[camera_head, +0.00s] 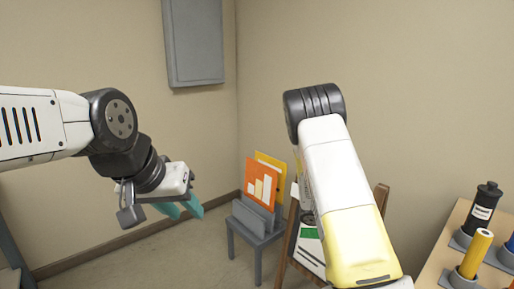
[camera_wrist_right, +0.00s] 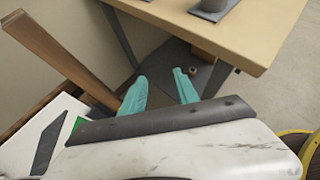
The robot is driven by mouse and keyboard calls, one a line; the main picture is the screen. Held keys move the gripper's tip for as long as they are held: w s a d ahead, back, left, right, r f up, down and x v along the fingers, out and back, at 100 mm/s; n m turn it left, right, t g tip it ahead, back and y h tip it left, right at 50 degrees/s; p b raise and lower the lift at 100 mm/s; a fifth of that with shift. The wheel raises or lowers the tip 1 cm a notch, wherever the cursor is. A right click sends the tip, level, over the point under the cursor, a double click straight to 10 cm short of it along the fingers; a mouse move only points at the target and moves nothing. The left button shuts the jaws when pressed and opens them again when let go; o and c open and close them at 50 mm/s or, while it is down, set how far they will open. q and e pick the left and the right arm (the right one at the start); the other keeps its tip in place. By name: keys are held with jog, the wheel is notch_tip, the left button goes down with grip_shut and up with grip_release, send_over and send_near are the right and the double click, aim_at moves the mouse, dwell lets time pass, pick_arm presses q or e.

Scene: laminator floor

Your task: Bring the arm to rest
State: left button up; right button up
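My left gripper (camera_head: 183,207) comes in from the left in the head view. Its teal fingers point down and to the right, and nothing shows between them; the gap is hard to judge at this angle. My right arm rises in the middle of the head view, but its gripper is hidden there. In the right wrist view my right gripper (camera_wrist_right: 161,88) shows two teal fingers spread apart with nothing between them. Beyond the fingertips are a table's underside and legs.
A wooden table (camera_head: 444,262) at right holds a black bottle (camera_head: 484,208) and a yellow roll (camera_head: 475,254) in grey holders. A grey stand (camera_head: 258,222) holds orange and yellow boards (camera_head: 261,183). A wooden easel (camera_head: 381,198) stands behind my right arm. A grey cabinet (camera_head: 194,42) hangs on the wall.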

jog(key=s+a+r+m+t+y, duration=0.2)
jog(key=s+a+r+m+y, duration=0.2)
jog(key=r, duration=0.5)
jog(key=s+a+r+m+t+y, duration=0.2)
jog(key=s+a+r+m+y, duration=0.3)
jog(key=s+a+r+m, duration=0.3)
jog(key=s+a+r+m+t+y, duration=0.2)
jog(key=s+a+r+m+y, duration=0.2)
jog(key=a+r, duration=0.6)
jog(key=s+m, duration=0.2)
jog(key=s, duration=0.1)
jog(key=shift+s+r, duration=0.15)
jog(key=shift+r, duration=0.2)
jog(key=shift+c, duration=0.5)
